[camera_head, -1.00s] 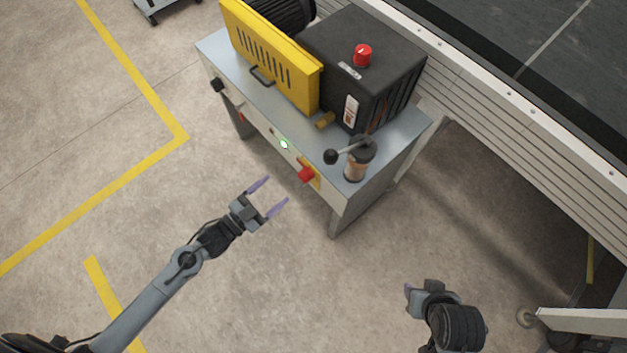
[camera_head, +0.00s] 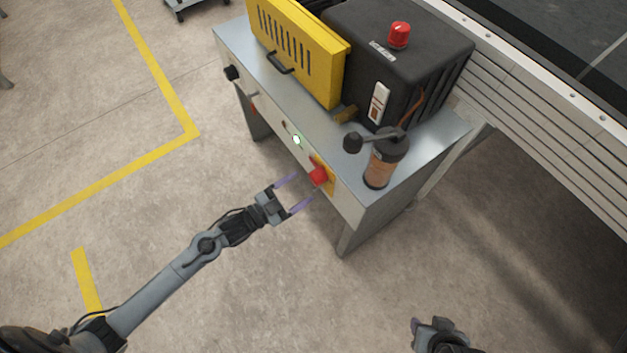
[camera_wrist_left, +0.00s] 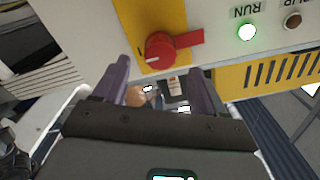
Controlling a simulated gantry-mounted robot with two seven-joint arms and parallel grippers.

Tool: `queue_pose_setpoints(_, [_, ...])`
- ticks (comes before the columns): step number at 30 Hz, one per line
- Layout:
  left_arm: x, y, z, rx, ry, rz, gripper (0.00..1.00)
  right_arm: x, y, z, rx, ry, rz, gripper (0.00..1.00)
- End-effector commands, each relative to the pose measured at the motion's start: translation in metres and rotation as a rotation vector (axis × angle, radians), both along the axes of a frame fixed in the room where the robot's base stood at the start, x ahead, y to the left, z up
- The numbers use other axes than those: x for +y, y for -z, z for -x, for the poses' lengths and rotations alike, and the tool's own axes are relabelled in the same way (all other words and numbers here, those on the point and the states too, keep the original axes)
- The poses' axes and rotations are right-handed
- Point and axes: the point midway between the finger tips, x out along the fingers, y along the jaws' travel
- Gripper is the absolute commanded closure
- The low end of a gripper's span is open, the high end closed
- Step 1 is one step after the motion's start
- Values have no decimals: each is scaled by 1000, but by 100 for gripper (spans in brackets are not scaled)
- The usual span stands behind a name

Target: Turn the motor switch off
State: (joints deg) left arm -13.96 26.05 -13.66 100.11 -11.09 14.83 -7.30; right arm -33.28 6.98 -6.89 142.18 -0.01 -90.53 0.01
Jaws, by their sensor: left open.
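The motor switch is a red rotary handle (camera_head: 318,176) on a yellow plate on the front panel of the grey machine cabinet. In the left wrist view the red handle (camera_wrist_left: 160,50) sits just beyond the fingers, its grip pointing to the right in that picture. A green lamp (camera_wrist_left: 247,31) labelled RUN is lit beside it; it also shows in the head view (camera_head: 296,140). My left gripper (camera_head: 298,192) is open and empty, its two purple fingers pointing at the panel close to the handle. My right gripper (camera_head: 418,324) is low in the head view, partly cut off.
On the cabinet top (camera_head: 250,68) stand a yellow guard (camera_head: 300,55), a black box (camera_head: 400,60) with a red knob (camera_head: 399,35), and a cylinder with a lever (camera_head: 384,162). A conveyor (camera_head: 540,110) runs along the right. The floor before the cabinet is clear.

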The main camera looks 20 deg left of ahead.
Motion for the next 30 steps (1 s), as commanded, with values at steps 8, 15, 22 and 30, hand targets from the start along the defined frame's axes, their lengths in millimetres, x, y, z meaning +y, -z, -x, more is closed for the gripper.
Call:
queue_pose_setpoints(8, [-22,2,-35,-2,0,0,29,0,18,0,0,0,0,57])
queue_pose_setpoints(15, [-29,1,-47,1,0,0,29,0,22,0,1,0,0,57])
queue_pose_setpoints(22, [-30,0,-48,2,-1,-1,29,0,22,0,1,1,0,57])
queue_pose_setpoints(30, [-30,0,-48,1,0,0,58,1,22,0,1,1,-2,57])
